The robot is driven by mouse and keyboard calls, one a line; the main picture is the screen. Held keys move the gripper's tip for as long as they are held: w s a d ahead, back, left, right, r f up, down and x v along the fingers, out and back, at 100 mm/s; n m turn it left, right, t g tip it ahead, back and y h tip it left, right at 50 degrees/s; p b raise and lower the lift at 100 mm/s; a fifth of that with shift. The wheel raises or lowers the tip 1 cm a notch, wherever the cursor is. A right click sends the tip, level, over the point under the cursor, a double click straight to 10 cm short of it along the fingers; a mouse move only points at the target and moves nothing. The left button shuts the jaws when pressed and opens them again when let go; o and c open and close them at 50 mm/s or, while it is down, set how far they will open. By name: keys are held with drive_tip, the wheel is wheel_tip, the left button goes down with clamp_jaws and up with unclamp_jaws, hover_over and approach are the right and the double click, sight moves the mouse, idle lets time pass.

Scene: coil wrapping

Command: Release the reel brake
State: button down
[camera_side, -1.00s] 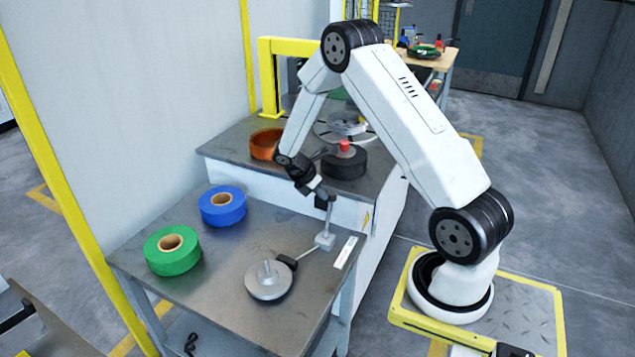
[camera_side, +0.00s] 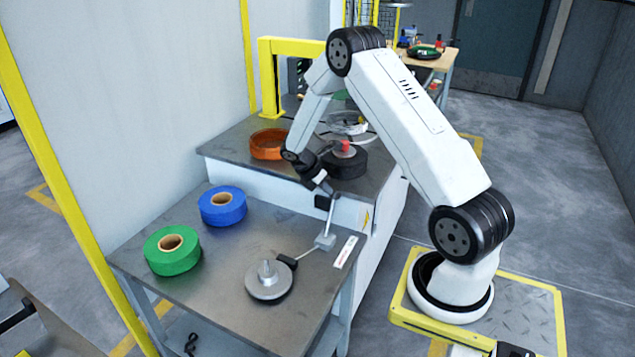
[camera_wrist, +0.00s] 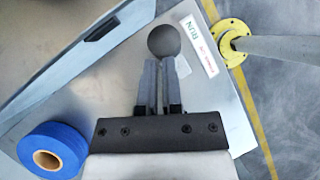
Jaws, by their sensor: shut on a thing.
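The brake lever (camera_side: 331,216) is a thin grey rod rising from a small block (camera_side: 325,241) on the lower table, leaning slightly right. My gripper (camera_side: 326,200) is shut at its top. In the wrist view, the dark round knob (camera_wrist: 164,41) sits at the tips of my closed gripper fingers (camera_wrist: 161,70). A rod runs from the block to a black pad (camera_side: 287,261) at the edge of the grey reel hub (camera_side: 268,283); I cannot tell whether they touch. A white label (camera_side: 345,252) lies beside the lever; RUN shows at its end (camera_wrist: 190,25) in the wrist view.
Blue (camera_side: 222,206) and green (camera_side: 174,250) tape rolls stand on the table's left side. An orange ring (camera_side: 267,144) and a dark coil (camera_side: 346,165) with a red top sit on the raised bench behind. A yellow frame (camera_side: 266,80) stands at the back.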

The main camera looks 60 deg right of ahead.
drive_tip(key=shift+s+d+f, duration=0.1)
drive_tip(key=shift+s, duration=0.1)
drive_tip(key=w+v, duration=0.1)
drive_tip(key=v, duration=1.2)
drive_tip(key=shift+w, duration=0.2)
drive_tip(key=shift+a, duration=0.2)
drive_tip(key=s+a+m+t+y, duration=0.2)
drive_tip(key=s+a+m, duration=0.4)
drive_tip(key=a, duration=0.6)
drive_tip(key=s+a+m+t+y, duration=0.2)
drive_tip(key=s+a+m+t, duration=0.2)
drive_tip(key=s+a+m, duration=0.3)
drive_tip(key=shift+a+r+y, duration=0.3)
drive_tip(key=shift+a+y, duration=0.1)
drive_tip(key=shift+a, duration=2.4)
